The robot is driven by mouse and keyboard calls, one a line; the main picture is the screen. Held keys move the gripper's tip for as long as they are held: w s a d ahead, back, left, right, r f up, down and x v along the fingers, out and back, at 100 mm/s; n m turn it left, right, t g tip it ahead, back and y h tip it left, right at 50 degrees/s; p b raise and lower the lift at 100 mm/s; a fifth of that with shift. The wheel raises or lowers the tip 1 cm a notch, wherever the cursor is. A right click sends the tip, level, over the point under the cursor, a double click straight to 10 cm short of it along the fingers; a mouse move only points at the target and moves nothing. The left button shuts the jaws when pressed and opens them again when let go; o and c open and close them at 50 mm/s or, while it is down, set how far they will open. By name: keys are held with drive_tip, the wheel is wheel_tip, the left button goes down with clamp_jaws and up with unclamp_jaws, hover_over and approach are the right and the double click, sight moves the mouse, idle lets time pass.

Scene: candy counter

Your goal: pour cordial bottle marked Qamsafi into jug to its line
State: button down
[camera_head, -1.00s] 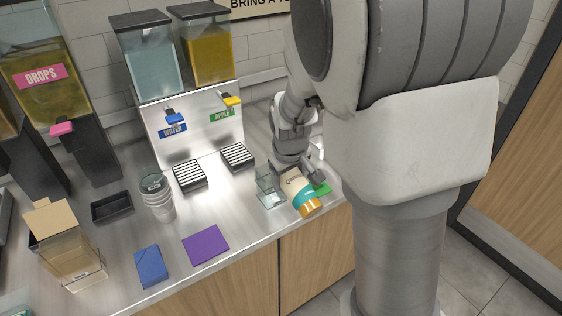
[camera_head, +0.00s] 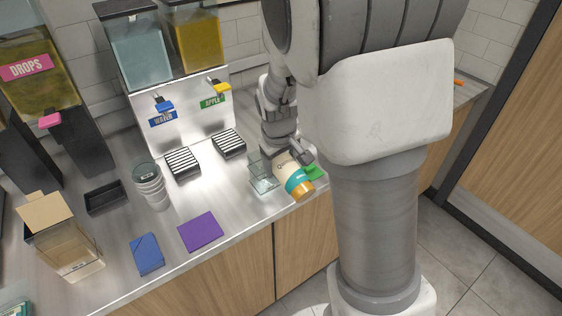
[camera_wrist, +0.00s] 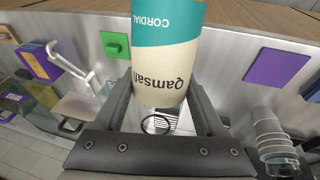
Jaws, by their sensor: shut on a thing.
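The cordial bottle (camera_head: 292,177) has a cream and teal label and an orange end at the lower right. My gripper (camera_head: 287,152) is shut on it. In the wrist view the bottle (camera_wrist: 168,62) fills the space beyond my gripper (camera_wrist: 160,115), and its words Qamsafi and CORDIAL read upside down. The clear jug (camera_head: 263,181) stands on the counter just left of the bottle, which overlaps its right side in the head view. The bottle's mouth is hidden, and I cannot tell its exact tilt. I cannot make out the jug's line or any liquid in it.
A green mat (camera_head: 314,172) lies right of the bottle. Two striped drip trays (camera_head: 182,163) stand below the water and apple dispensers. The counter's front edge is close.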

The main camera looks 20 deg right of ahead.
drive_tip(key=shift+r+g+p, duration=0.1)
drive_tip(key=shift+g+p, duration=0.2)
drive_tip(key=shift+p, duration=0.2)
idle(0.3)
idle(0.9)
drive_tip(key=shift+r+h+p, duration=0.15)
drive_tip(key=shift+h+p, duration=0.15)
drive_tip(key=shift+p, duration=0.25)
drive_tip(key=shift+g, duration=0.3)
idle(1.9)
